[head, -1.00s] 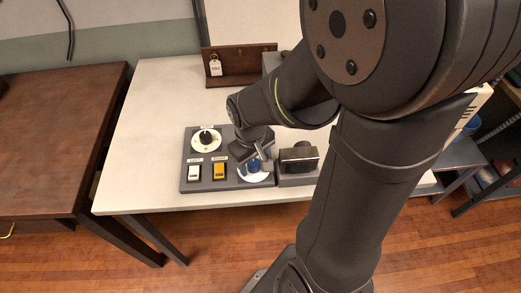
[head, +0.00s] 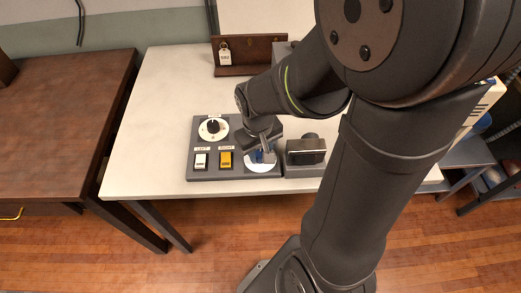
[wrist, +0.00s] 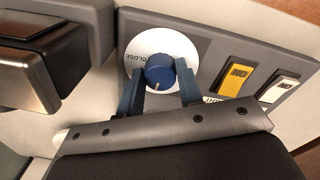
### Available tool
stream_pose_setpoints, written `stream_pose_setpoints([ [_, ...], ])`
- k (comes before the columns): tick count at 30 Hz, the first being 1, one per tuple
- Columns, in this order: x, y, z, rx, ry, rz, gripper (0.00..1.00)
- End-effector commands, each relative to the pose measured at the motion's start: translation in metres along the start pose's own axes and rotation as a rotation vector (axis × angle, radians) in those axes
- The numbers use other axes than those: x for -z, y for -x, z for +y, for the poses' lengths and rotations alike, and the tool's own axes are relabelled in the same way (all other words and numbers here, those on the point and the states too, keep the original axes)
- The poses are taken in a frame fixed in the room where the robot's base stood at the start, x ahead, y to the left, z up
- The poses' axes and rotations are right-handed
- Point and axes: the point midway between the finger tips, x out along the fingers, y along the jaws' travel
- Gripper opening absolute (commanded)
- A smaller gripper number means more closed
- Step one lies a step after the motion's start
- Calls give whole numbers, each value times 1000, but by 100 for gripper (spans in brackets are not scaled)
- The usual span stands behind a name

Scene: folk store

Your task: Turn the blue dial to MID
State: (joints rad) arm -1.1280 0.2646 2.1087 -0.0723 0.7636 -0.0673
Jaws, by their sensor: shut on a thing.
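The blue dial (wrist: 160,72) sits on a white disc (wrist: 143,45) on the grey control panel (wrist: 200,38). In the wrist view the word CLOSE shows on the disc to the left of the dial. A white pointer line on the dial points toward my gripper, and the marking there is hidden. My gripper (wrist: 160,88) has its two blue fingers on either side of the dial and is shut on it. In the head view the dial (head: 266,156) is partly covered by my gripper (head: 266,150).
A black dial (head: 213,126) on a white disc, a white switch (head: 201,160) and a yellow switch (head: 226,159) share the panel. A dark metallic block (head: 306,150) stands close to the right. A wooden board with a tag (head: 250,55) stands behind. The table's left part is clear.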

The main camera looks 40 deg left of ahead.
Motion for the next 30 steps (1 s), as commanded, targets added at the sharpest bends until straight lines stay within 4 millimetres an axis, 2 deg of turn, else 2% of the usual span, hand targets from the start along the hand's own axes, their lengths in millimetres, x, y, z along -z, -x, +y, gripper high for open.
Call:
stream_pose_setpoints([
  [18,1,0,-1,-1,-516,-27,10],
  [30,2,0,-2,-1,-713,-36,10],
])
